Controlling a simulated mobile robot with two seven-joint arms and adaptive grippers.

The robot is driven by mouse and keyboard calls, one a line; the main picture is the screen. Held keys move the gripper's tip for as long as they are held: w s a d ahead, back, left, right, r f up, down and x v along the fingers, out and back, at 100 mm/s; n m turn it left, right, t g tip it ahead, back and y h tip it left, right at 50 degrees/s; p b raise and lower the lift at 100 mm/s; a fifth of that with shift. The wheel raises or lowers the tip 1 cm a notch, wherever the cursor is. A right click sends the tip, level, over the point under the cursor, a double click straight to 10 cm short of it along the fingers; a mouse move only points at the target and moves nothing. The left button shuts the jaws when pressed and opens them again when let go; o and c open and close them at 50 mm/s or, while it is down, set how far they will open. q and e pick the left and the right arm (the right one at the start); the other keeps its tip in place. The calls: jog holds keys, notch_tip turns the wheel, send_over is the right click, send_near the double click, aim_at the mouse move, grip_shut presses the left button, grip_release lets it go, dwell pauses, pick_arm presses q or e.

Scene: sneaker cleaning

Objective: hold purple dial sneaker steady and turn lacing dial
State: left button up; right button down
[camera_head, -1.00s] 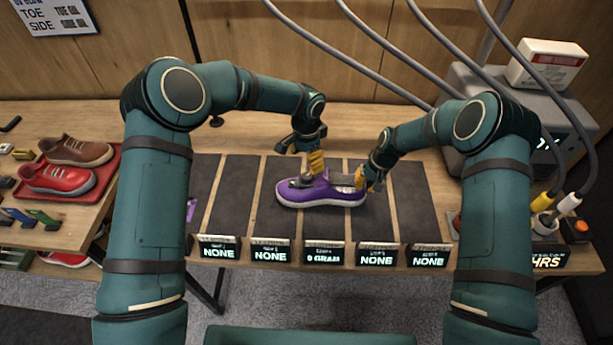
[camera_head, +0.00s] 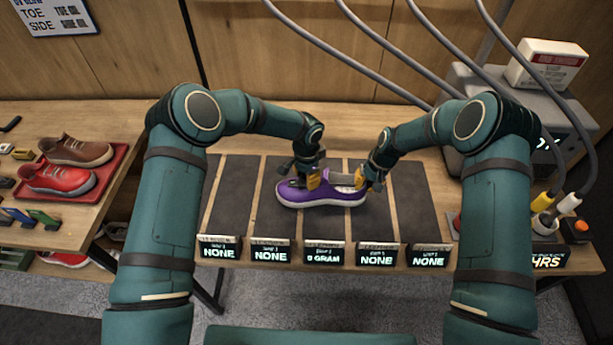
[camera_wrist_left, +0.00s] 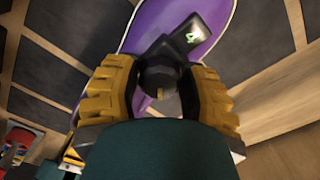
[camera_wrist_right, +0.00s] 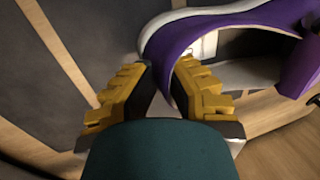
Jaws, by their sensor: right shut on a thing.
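The purple sneaker (camera_head: 325,197) lies sole down on the middle dark strip of the bench, its sides facing front and back. My right gripper (camera_head: 366,180) is shut on the upper rim at its right end; in the right wrist view the purple rim (camera_wrist_right: 165,70) runs between the yellow fingers. My left gripper (camera_head: 311,180) is low over the sneaker's left part. In the left wrist view its open fingers stand on both sides of the dark lacing dial (camera_wrist_left: 160,75). A small display reading 4 (camera_wrist_left: 191,38) sits beside the dial. Finger contact with the dial is unclear.
Small display signs (camera_head: 323,254) line the bench's front edge. A red tray (camera_head: 103,185) with red and brown sneakers stands at the left. A grey machine (camera_head: 535,105) with hoses stands at the right. The other dark strips near the sneaker look clear.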

pick_arm(q)
grip_shut()
jog(key=shift+m, duration=1.6)
jog(key=o, duration=0.7)
grip_release()
notch_tip(320, 180, up, 12)
jog(key=shift+r, duration=0.1)
